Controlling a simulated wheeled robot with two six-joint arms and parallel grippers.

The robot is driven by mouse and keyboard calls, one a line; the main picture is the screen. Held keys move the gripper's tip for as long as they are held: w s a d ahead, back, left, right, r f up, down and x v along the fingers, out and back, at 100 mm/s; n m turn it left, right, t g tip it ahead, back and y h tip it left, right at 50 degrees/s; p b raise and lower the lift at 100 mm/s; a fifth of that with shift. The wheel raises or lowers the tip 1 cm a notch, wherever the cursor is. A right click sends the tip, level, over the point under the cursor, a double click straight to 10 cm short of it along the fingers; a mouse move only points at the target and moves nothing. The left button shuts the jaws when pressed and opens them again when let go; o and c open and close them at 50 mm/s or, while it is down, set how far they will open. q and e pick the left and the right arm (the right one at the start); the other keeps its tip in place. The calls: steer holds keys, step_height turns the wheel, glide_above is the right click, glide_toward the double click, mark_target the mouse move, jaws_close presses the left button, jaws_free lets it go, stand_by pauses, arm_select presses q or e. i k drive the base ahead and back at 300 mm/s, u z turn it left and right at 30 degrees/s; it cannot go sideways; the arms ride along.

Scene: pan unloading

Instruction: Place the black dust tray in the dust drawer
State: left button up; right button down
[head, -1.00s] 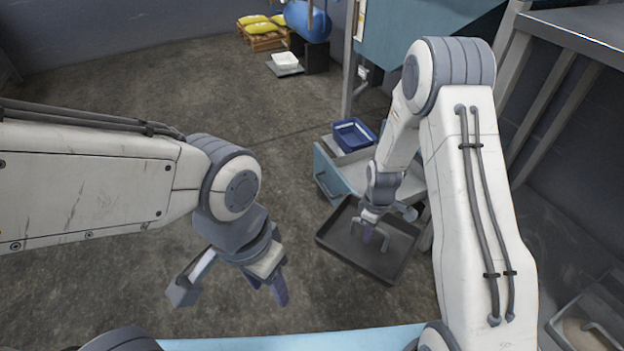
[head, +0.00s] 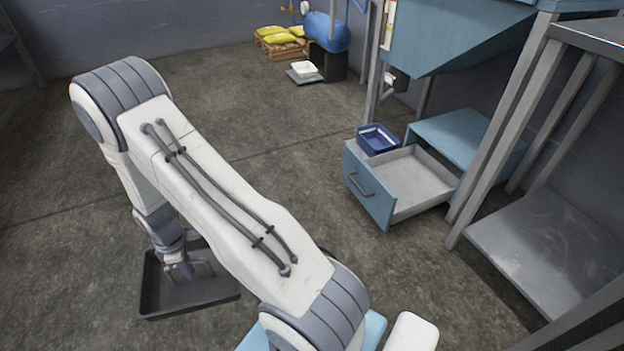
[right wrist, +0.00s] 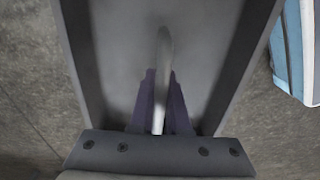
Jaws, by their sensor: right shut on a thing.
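The black dust tray (head: 210,292) hangs at the lower left of the head view, left of the drawer and apart from it. My right gripper (head: 183,271) is over the tray, shut on its handle. In the right wrist view, the purple fingers (right wrist: 160,105) close around the pale upright handle (right wrist: 162,75), with the tray's dark floor (right wrist: 205,45) behind. The light blue dust drawer (head: 420,178) stands pulled open at the right, its grey inside bare. My left gripper is out of view. My right arm hides part of the tray's right side.
A dark blue bin (head: 377,139) sits at the drawer's back left corner. A grey metal rack (head: 545,240) stands right of the drawer. Open concrete floor (head: 300,160) lies between tray and drawer. Yellow sacks (head: 280,37) are far back.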

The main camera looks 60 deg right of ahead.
mark_target(395, 182)
steer(key=u, duration=0.3)
steer(key=k, duration=1.35)
steer(key=z, duration=1.5)
steer(key=i, duration=2.2)
